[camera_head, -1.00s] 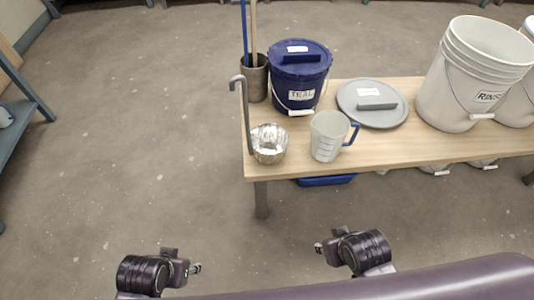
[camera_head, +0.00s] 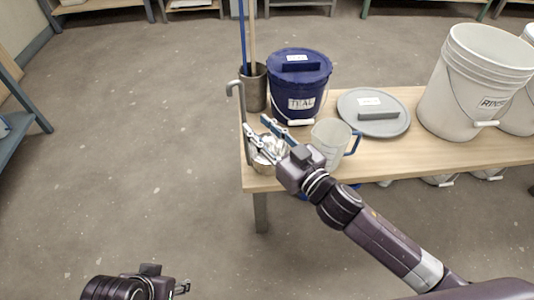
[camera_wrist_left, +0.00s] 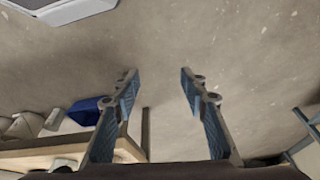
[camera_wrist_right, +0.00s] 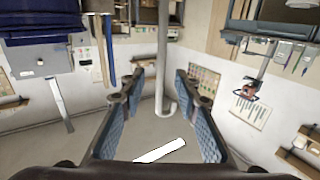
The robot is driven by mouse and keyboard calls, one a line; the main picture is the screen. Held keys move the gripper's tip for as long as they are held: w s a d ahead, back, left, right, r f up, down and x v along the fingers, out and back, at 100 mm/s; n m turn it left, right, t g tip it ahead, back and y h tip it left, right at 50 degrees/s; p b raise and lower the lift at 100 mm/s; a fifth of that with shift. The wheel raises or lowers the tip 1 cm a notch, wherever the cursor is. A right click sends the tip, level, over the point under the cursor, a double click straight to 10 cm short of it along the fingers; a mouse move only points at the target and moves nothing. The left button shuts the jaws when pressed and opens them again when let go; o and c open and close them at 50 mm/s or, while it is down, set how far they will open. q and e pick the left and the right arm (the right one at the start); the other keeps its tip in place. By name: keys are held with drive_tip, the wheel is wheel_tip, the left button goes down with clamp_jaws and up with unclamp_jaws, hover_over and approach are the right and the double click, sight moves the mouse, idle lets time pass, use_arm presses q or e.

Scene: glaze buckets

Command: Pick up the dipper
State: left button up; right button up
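The dipper (camera_head: 243,112) is a metal cup with a tall, hook-topped handle. It stands upright at the left end of the wooden table; its cup is partly hidden by my right gripper (camera_head: 258,128). My right gripper is open, its fingertips close to the handle. In the right wrist view, the handle (camera_wrist_right: 163,55) with its hook lies in line with the gap between the open fingers (camera_wrist_right: 158,80). I cannot tell whether the fingertips reach around it. My left gripper (camera_head: 184,287) is low in the head view, away from the table; its wrist view shows it open (camera_wrist_left: 157,77) and empty.
A grey can (camera_head: 253,88) with sticks and a blue lidded bucket (camera_head: 298,88) stand behind the dipper. A measuring jug (camera_head: 328,138) stands just right of my right gripper. A grey lid (camera_head: 392,128) and white buckets (camera_head: 470,75) are farther right. The floor left is clear.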

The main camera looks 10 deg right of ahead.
sight(245, 114)
drive_tip(key=shift+b+x, duration=0.5)
drive_tip(key=shift+x, duration=3)
drive_tip(key=shift+r, duration=0.1)
clamp_jaws()
